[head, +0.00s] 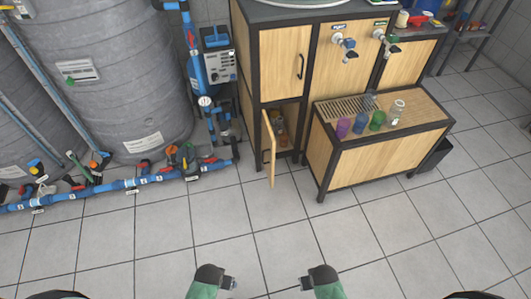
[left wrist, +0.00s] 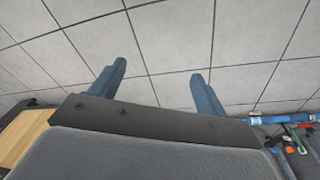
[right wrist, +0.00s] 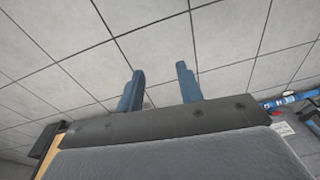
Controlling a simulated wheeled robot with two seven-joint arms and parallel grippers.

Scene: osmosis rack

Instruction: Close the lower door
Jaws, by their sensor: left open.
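The lower door (head: 268,148) is a light wooden panel with a dark handle, low on the wood cabinet. It stands swung open towards me, seen nearly edge-on. Behind it the dark compartment (head: 287,117) holds some orange-brown items, partly hidden. My left gripper (head: 232,283) is over the floor at the bottom of the head view, well short of the door. Its two fingers are apart and empty in the left wrist view (left wrist: 158,70). My right gripper (head: 303,284) is to its right, also far from the door. Its fingers are apart and empty in the right wrist view (right wrist: 160,70).
The upper door (head: 281,62) above is shut. A low wooden bench (head: 385,158) with coloured cups stands right of the open door. Blue pipes (head: 120,184) and grey tanks (head: 110,70) stand at left. The tiled floor (head: 200,230) before me is clear.

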